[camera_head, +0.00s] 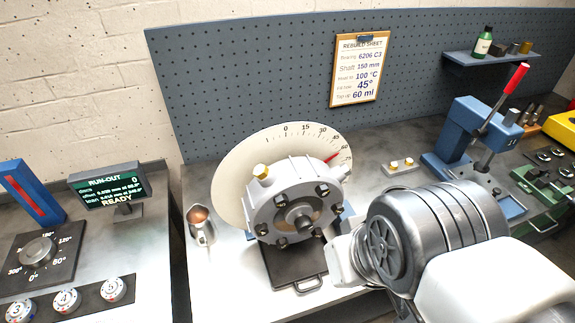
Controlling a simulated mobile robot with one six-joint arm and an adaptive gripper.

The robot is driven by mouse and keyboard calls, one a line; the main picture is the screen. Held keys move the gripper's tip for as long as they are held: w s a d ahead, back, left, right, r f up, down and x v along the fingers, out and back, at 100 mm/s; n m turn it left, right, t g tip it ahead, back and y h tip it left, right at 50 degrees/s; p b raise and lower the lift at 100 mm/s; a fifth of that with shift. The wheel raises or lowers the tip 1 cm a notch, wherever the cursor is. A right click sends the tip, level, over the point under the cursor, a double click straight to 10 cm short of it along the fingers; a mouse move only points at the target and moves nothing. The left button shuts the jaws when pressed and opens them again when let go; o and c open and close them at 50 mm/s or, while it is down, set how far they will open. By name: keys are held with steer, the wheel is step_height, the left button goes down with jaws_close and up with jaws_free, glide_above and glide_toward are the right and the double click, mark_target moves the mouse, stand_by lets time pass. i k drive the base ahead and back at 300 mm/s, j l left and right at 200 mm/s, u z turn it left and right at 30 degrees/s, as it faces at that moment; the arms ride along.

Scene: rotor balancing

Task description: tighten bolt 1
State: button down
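A grey round housing (296,208) stands on a dark base plate with a handle (310,285) at the middle of the bench. Several dark bolt heads sit in a ring on its front cover, such as one at the upper left (281,198) and one at the upper right (322,190). No numbers are readable on them, so I cannot tell which is bolt 1, or how tight any bolt is. A shaft end shows at the cover's centre. My arm fills the lower right, close to the housing's right side. My gripper's fingers do not show.
A pale dial (238,175) behind the housing has a red pointer near 45. A metal jug (201,226) stands left of it. A run-out display (109,187) reads READY. A rebuild sheet (360,70) hangs behind.

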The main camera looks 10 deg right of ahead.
mark_target(337, 208)
steer(key=i+l+z, duration=0.15)
steer(key=z, duration=0.15)
steer(key=k+j+z, duration=0.2)
steer(key=j+z, duration=0.15)
steer(key=k+j+z, duration=0.35)
steer(key=i+j, duration=0.1)
steer(key=j, duration=0.05)
